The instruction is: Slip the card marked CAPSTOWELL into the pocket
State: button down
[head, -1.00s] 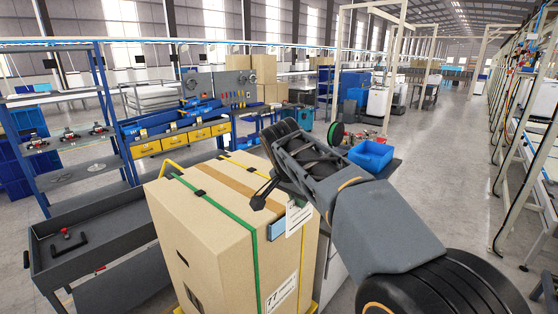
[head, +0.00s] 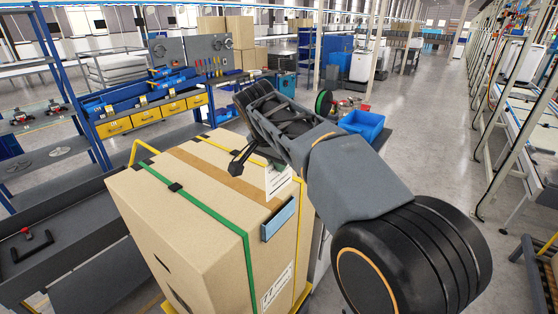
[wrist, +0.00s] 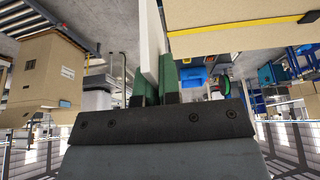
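A white card (head: 278,181) with small print I cannot read hangs in my gripper. In the wrist view the card (wrist: 152,42) shows almost edge-on between the green finger pads of my gripper (wrist: 155,82), which is shut on it. The blue pocket (head: 279,219) is on the side of a large strapped cardboard box (head: 190,215), near its top edge. In the head view the card's lower edge appears just above the pocket's upper edge. The gap in depth is hard to judge. My arm hides most of the gripper in the head view.
The box has a green strap (head: 215,215) and yellow straps, plus a white label (head: 277,288) low on its side. A grey cart (head: 60,250) stands to the left. A blue bin (head: 362,124) stands behind my arm. Open floor lies at right.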

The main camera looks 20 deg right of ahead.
aim_at(276, 194)
jog(key=shift+f+b, duration=4.75)
jog(key=shift+f, duration=1.15)
jog(key=shift+s+a, duration=0.15)
jog(key=c, duration=1.2)
grip_release()
jog(key=shift+c, duration=0.2)
jog(key=shift+o, duration=0.5)
jog(key=shift+o, duration=1.1)
jog(key=shift+r, duration=0.2)
